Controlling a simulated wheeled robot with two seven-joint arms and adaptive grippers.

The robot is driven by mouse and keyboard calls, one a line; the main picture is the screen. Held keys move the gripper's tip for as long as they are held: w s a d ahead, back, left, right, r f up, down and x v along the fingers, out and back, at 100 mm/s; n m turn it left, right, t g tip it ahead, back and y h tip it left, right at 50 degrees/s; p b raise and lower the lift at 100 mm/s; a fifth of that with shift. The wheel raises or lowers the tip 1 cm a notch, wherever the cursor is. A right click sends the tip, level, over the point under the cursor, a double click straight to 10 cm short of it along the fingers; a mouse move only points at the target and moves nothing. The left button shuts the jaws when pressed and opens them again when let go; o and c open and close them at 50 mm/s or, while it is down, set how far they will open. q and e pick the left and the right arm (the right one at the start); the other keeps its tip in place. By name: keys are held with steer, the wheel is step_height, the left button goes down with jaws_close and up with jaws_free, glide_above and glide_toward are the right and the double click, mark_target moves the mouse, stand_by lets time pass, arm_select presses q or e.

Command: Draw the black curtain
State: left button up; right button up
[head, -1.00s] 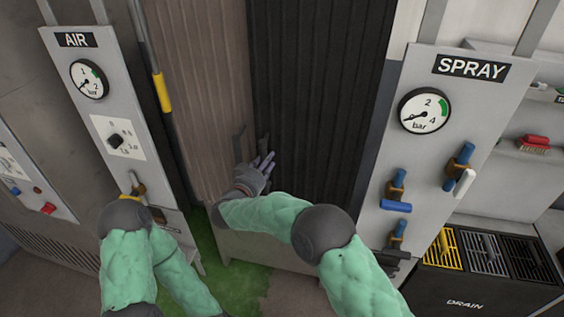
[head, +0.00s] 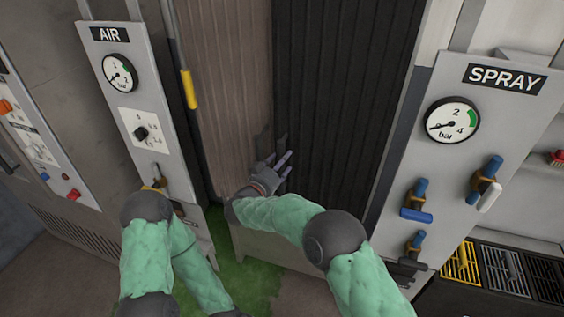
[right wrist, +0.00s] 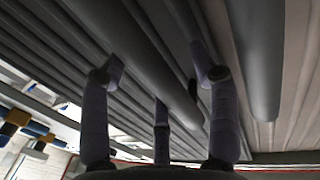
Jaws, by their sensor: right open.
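The black curtain (head: 335,95) hangs in dark pleats in the booth opening, right of a brown pleated curtain (head: 222,85). My right gripper (head: 283,163) is open at the black curtain's left edge, where the two curtains meet. In the right wrist view its fingers (right wrist: 160,90) are spread around a dark rounded bar (right wrist: 160,60), apparently a curtain handle; contact cannot be told. A second dark bar (right wrist: 252,60) hangs beside it, over the brown pleats. My left arm reaches down at the lower left of the head view; its gripper is hidden or out of frame.
The AIR panel (head: 118,36) stands left, with a gauge and dial. The SPRAY panel (head: 505,78) stands right, with a gauge and blue-handled valves (head: 417,214). A yellow-gripped rod (head: 189,88) hangs left of the brown curtain. Drain grates (head: 503,270) lie lower right.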

steer(key=v, duration=0.7)
steer(key=shift+s+a, duration=0.15)
steer(key=shift+s, duration=0.05)
stand_by(0.5)
